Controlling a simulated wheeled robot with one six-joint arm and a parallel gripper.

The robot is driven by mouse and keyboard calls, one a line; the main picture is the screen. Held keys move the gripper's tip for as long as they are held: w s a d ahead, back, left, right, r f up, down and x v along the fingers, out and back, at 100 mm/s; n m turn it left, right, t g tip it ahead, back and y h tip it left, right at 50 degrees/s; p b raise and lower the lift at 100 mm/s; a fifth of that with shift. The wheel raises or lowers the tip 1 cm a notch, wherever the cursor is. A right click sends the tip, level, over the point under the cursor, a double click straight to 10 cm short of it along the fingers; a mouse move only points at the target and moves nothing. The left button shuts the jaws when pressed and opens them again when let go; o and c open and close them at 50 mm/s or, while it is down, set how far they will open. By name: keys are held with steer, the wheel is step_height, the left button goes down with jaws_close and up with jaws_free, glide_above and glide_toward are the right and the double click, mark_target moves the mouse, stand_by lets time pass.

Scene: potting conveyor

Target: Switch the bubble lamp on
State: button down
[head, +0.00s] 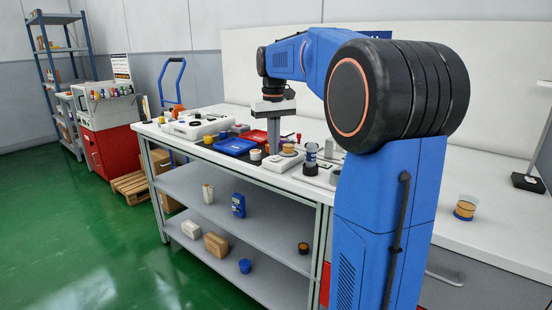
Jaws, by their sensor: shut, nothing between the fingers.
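A clear cylinder with a bluish top (311,155) stands upright on a dark base on the white workbench (400,205), just right of my gripper. It may be the bubble lamp, but it is too small to be sure. No switch or glow can be made out on it. My gripper (273,148) points straight down over the bench, left of the cylinder and apart from it. Its fingers are shut and hold nothing. The tips are close to a white box-like device (283,168) with a tan round piece (288,149) on top; I cannot tell whether they touch it.
A blue tray (235,146), a red tray (253,137) and a white case (199,127) lie left of my gripper. A small tan-filled cup (465,207) stands alone on the right of the bench. The shelf below (220,215) holds several small items. Green floor lies open at left.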

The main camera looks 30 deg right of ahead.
mark_target(274, 159)
steer(key=shift+f, duration=0.75)
stand_by(0.8)
step_height(274, 159, up, 7)
stand_by(1.1)
stand_by(0.4)
